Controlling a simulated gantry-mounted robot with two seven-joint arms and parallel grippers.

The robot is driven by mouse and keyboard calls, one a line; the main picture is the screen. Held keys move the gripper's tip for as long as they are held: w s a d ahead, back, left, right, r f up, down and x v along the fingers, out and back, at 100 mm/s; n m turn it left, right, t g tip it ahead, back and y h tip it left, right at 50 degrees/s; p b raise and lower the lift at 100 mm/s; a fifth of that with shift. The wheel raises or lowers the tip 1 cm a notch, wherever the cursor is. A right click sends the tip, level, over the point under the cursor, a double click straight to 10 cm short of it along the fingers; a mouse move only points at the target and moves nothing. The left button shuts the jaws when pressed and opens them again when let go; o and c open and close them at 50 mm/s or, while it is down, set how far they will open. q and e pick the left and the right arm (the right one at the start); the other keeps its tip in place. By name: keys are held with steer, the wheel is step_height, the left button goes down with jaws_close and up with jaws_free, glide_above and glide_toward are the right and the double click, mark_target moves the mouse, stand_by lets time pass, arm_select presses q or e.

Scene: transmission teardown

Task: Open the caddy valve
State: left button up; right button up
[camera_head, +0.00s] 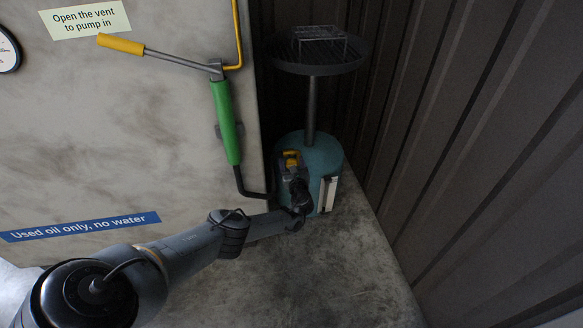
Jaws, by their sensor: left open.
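The caddy (324,152) is a teal rounded tank standing on the floor in the corner. A post rises from it to a round dark pan (340,66). My left gripper (290,163) is open and right at this yellow part. It hides much of the caddy's front, and I cannot tell whether its fingers touch the yellow part. My right gripper is not in view.
A green hand pump (226,122) with a yellow-gripped lever (121,44) is on the pale wall at left. A black hose (247,189) runs from it toward the caddy. A corrugated dark wall (480,130) closes the right. The floor (350,270) in front is clear.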

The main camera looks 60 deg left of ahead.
arm_select(q)
steer(key=shift+a, duration=0.15)
steer(key=c, duration=1)
steer(key=shift+n, duration=0.4)
steer(key=n, duration=0.2)
steer(key=shift+n, duration=0.4)
steer(key=n, duration=0.4)
steer(key=shift+s+f+n, duration=0.15)
steer(key=shift+n, duration=0.15)
steer(key=n, duration=0.5)
steer(key=shift+f+b, duration=0.1)
steer(key=shift+b, duration=0.2)
steer(key=n, duration=0.4)
steer(key=shift+a+n+b, duration=0.1)
steer(key=shift+n+b, duration=0.2)
